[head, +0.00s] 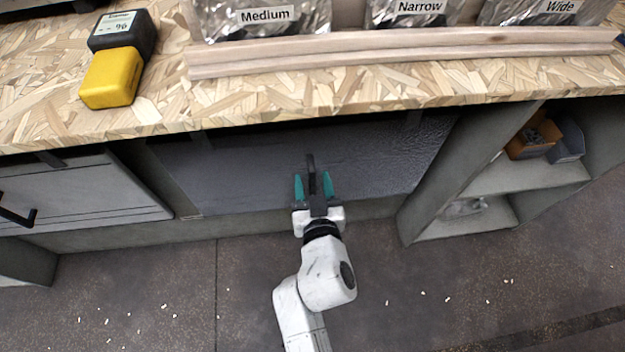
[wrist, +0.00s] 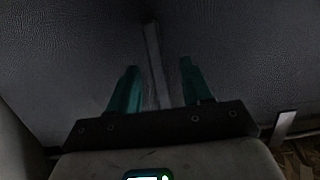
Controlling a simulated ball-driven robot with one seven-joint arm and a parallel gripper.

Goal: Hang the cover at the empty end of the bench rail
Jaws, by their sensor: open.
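A dark grey, grained panel, which looks like the cover (head: 390,150), hangs upright below the front edge of the bench. It fills most of the wrist view (wrist: 70,50). My gripper (head: 313,182) is in front of the panel's middle, its teal fingers apart and pointing at it. A narrow upright strip (wrist: 153,60) stands between the fingers in the wrist view (wrist: 158,80), with a gap on each side. In the head view the strip is a dark bar (head: 311,165). The rail is not clearly visible under the bench edge.
The chipboard bench top (head: 400,85) carries a yellow and black device (head: 112,78) and labelled bags behind a wooden strip (head: 400,45). A grey drawer front (head: 80,190) is at left. Open shelves (head: 525,178) with small boxes are at right. Scattered bits lie on the floor.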

